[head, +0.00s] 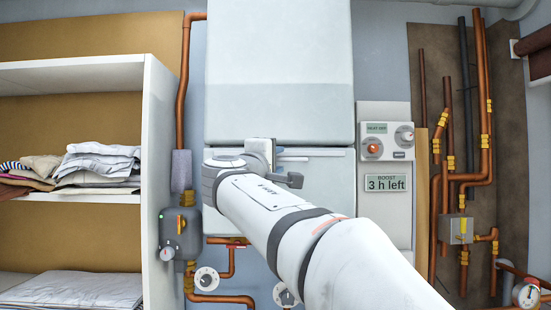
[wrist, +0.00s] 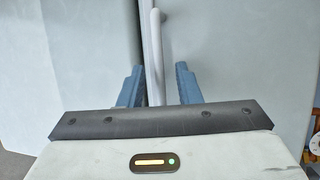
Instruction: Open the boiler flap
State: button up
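The boiler (head: 280,60) is a large pale cabinet in the middle of the head view. Its flap (head: 330,185) is the lower front panel, and it looks closed. A pale bar handle (head: 318,152) runs along the flap's top edge, and my arm partly covers it. In the wrist view the handle (wrist: 155,50) passes between the two blue fingers of my gripper (wrist: 157,80). The fingers are apart, with a gap on each side of the handle. In the head view my gripper (head: 277,162) is in front of the flap's upper part, mostly hidden by my wrist.
A control panel (head: 385,125) with a red knob and a "3 h left" display (head: 388,184) is right of the boiler. Copper pipes (head: 483,100) run farther right. A shelf (head: 158,150) with folded laundry stands left. Valves and dials (head: 206,279) sit below the flap.

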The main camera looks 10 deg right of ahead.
grip_shut()
dwell(0.6)
